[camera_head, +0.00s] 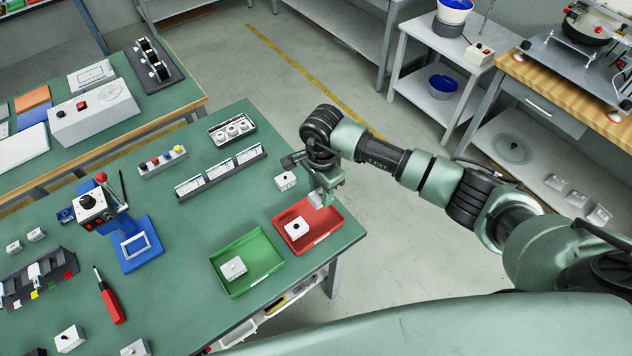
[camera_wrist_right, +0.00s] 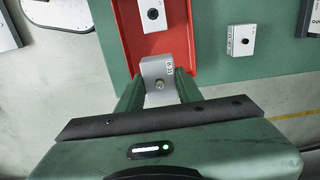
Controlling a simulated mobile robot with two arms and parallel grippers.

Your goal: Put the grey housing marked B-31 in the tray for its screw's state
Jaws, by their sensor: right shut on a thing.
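My right gripper (camera_head: 320,196) is shut on a grey housing (camera_head: 316,201). In the right wrist view the housing (camera_wrist_right: 158,72) sits between the fingers; its mark seems to read B-31, and a brownish screw head shows on its face. How far the screw sits in is too small to tell. The housing is at the back right edge of the red tray (camera_head: 323,222), apparently above it; I cannot tell whether it touches. One pale housing (camera_head: 297,228) lies in the red tray. The green tray (camera_head: 262,260) to its left holds another pale housing (camera_head: 233,268). My left gripper is not in view.
A loose pale housing (camera_head: 285,181) stands on the bench behind the red tray. A row of labelled holders (camera_head: 220,170), a blue-based device (camera_head: 138,245) and a red screwdriver (camera_head: 109,298) are further left. The bench edge is close to both trays.

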